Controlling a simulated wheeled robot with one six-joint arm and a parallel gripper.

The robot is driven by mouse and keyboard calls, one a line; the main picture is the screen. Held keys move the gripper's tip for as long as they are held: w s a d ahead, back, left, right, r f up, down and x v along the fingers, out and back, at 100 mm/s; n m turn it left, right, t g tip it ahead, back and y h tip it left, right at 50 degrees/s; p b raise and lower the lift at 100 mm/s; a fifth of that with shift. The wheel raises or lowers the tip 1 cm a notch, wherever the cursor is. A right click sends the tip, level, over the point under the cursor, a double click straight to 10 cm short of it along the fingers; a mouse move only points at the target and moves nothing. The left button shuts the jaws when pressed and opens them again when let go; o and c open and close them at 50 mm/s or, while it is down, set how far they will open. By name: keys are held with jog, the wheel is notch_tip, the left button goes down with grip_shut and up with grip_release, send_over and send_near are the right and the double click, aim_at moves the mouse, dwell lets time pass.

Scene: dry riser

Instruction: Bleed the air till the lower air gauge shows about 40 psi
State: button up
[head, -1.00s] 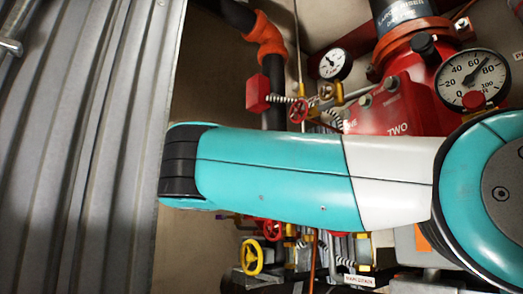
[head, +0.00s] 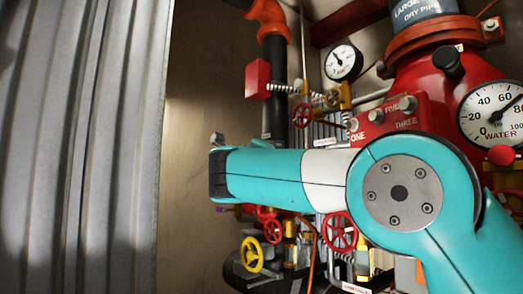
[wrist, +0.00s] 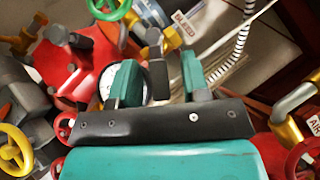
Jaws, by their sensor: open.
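A small white round gauge (head: 343,62) hangs at the upper middle of the head view. Its needle points to the upper left, but its numbers and name are too small to read. In the wrist view a white dial (wrist: 133,80) shows partly behind the left finger, and its reading is hidden. In the head view my arm covers the middle, and the gripper's fingers are not seen.
A large gauge marked WATER (head: 497,112) sits at the right on the red riser body (head: 440,85). Red handwheels (head: 339,232), a yellow handwheel (head: 250,255) and pipes crowd below my arm. In the wrist view a green handwheel (wrist: 112,8) is near. Corrugated metal (head: 80,150) stands left.

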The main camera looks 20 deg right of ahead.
grip_shut()
